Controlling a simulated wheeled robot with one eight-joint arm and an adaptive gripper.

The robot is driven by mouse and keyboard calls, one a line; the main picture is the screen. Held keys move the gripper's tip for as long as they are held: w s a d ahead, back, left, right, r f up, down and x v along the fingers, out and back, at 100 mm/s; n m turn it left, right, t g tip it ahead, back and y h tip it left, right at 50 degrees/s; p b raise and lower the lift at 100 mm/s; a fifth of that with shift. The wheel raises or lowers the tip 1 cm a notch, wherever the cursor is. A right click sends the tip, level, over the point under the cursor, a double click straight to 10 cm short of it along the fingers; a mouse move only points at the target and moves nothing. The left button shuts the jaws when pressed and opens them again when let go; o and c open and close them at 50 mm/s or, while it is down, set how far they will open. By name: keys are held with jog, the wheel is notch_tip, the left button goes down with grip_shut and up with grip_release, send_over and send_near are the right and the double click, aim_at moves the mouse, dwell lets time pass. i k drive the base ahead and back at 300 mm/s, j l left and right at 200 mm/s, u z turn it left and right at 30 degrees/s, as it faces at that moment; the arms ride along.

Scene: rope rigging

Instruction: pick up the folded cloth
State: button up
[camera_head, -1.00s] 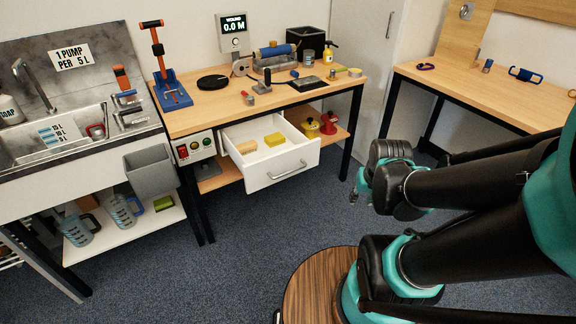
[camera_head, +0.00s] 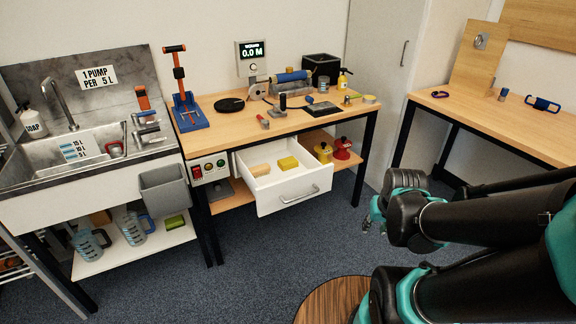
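No item is plainly recognisable as a folded cloth. The open drawer (camera_head: 288,197) under the middle bench holds a tan piece (camera_head: 260,169) and a yellow piece (camera_head: 288,163), both small and flat-looking; I cannot tell whether either is cloth. A yellow-green block (camera_head: 174,222) lies on the shelf under the sink and looks like a sponge. My gripper (camera_head: 368,224) hangs at the end of my arm, right of the drawer and apart from it. Its fingers are small and partly hidden, so its opening is unclear.
A grey bin (camera_head: 164,190) hangs left of the drawer. Yellow and red items (camera_head: 342,148) stand on the lower shelf.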

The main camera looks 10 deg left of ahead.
aim_at(286, 164)
jog(key=i+u, duration=0.55)
jog(key=i, duration=0.3)
